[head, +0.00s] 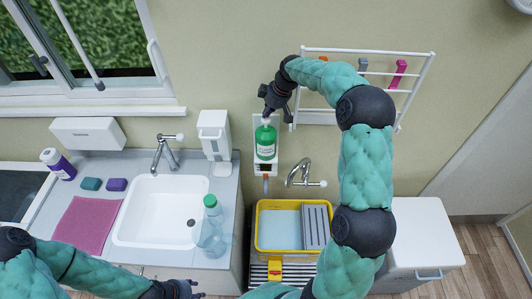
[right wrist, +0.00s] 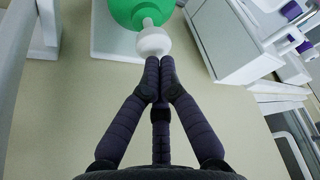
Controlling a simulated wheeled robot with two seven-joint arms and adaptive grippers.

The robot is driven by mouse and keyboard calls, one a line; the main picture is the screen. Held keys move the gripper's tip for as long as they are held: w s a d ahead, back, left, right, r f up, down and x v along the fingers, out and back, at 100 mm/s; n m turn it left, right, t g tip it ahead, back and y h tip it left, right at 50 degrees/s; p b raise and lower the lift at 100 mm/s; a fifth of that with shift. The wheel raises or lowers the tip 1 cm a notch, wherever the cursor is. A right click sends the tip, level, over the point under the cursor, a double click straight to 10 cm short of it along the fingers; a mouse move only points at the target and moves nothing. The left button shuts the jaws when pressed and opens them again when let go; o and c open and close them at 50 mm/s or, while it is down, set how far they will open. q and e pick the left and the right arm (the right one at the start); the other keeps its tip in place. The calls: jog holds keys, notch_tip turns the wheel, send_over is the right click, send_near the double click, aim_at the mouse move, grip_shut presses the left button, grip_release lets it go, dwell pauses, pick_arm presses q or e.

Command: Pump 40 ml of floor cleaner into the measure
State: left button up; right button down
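A green bottle (head: 265,143) with a pale label stands upright in a white wall holder (head: 257,122) above the tap. Its white pump head (right wrist: 153,42) shows in the right wrist view. My right gripper (right wrist: 159,62) has its fingers together, tips at the pump head; I cannot tell whether they touch it. In the head view this gripper (head: 270,108) is just above the bottle. A small reddish-brown thing (head: 265,180) is below the bottle; I cannot tell whether it is the measure. My left gripper (head: 190,289) is low at the front edge, away from the bottle; its fingers are unclear.
A yellow tub (head: 259,230) with pale blue liquid and a grey grid sits below the tap (head: 302,175). A clear bottle with a green cap (head: 212,238) stands right of the white sink (head: 150,225). A white rack (head: 415,85) hangs right of the holder.

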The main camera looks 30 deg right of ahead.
jog(key=shift+s+f+b, duration=0.1)
jog(key=shift+f+b, duration=0.7)
jog(key=shift+f, duration=0.45)
jog(key=shift+r, duration=0.1)
jog(key=shift+r+p, duration=0.8)
jog(key=shift+r, duration=0.7)
notch_tip(320, 180, up, 6)
jog(key=p, duration=0.3)
dwell(0.3)
